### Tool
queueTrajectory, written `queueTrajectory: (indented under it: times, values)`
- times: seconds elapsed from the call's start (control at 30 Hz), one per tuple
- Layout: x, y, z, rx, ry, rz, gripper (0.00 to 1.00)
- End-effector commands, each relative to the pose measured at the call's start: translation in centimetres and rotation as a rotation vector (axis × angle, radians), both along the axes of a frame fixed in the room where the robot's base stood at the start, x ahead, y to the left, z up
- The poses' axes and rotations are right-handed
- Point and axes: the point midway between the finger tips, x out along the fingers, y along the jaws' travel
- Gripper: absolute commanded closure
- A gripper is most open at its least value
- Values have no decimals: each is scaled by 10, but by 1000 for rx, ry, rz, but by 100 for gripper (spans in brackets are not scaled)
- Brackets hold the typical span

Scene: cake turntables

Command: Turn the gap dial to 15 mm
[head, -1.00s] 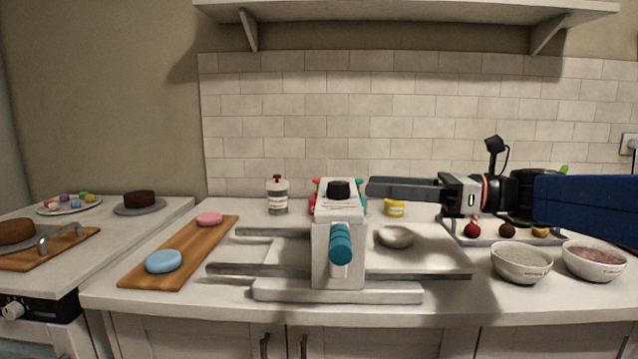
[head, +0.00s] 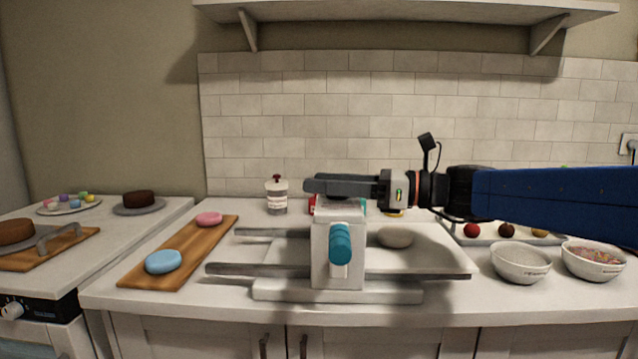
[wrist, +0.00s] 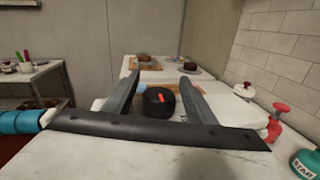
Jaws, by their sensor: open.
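The gap dial (wrist: 159,103) is a round black knob with a red mark on its top, seen in the wrist view on top of the white machine (head: 325,255). In the head view it is hidden behind my fingers. My gripper (head: 308,184) lies level over the machine's top, pointing left. In the wrist view my gripper (wrist: 159,78) is open, with one finger on each side of the dial. Narrow gaps seem to show beside the knob; I cannot tell whether a finger touches it. The dial's scale is not readable.
The machine has a teal handle (head: 340,243) at its front. In the wrist view a red knob (wrist: 281,108) and a green button (wrist: 305,162) stand at right. A wooden board (head: 190,245) with two discs lies left; bowls (head: 520,264) stand right.

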Motion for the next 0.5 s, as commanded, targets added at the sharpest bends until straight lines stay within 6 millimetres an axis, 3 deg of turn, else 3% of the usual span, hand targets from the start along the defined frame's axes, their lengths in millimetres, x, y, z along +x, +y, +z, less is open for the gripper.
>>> queueTrajectory:
  times: [0.2,0.5]
  values:
    - [2,13,0,-1,1,1,49]
    - [3,15,0,-1,0,0,49]
